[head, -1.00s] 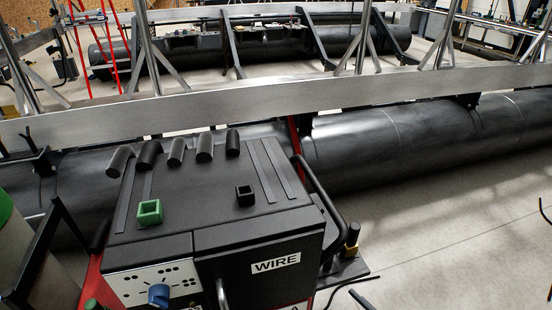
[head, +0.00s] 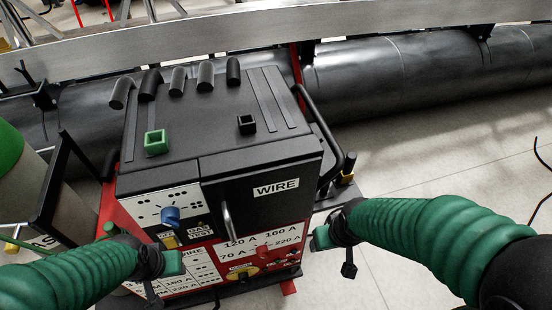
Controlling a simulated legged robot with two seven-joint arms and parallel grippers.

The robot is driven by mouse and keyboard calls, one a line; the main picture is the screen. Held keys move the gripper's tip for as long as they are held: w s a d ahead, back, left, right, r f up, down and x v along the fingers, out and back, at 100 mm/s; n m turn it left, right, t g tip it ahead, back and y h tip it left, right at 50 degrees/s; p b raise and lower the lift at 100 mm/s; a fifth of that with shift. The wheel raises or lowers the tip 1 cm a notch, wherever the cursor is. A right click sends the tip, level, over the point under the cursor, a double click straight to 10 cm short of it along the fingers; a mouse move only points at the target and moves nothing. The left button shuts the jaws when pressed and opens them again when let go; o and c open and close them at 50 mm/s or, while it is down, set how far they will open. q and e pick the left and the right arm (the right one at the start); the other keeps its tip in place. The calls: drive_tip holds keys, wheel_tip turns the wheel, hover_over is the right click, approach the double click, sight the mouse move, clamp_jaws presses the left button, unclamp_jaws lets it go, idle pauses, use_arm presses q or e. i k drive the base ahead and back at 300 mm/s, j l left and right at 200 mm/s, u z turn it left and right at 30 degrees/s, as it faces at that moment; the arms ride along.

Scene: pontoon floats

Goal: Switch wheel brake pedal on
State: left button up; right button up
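The wheeled welding machine (head: 215,165) stands in front of me, with a black top, a WIRE door and a red and white front panel. A small red tab (head: 287,287) sticks out low at the right front of its base; I cannot tell whether it is the wheel brake pedal, or whether it is on. The wheels are hidden. My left gripper (head: 173,263) is before the lower left of the front panel. My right gripper (head: 321,238) is at the right of the front panel. Both look empty, but their finger opening is unclear.
A gas cylinder (head: 22,165) with a green top stands at the left. A black handle rail (head: 335,150) runs along the machine's right side. A long black pontoon float (head: 420,90) lies behind. Pale floor (head: 420,180) is open at the right, with a cable at the far right.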

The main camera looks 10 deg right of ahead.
sight(288, 288)
drive_tip(key=k+z, duration=0.15)
drive_tip(key=k, duration=0.35)
drive_tip(key=k+l+z, duration=0.2)
drive_tip(key=k, duration=0.35)
drive_tip(key=i+j+u, duration=0.2)
drive_tip(key=i+j, duration=0.15)
drive_tip(key=i, duration=0.15)
drive_tip(key=i+j+u, duration=0.2)
drive_tip(key=i, duration=0.3)
drive_tip(key=j, duration=0.1)
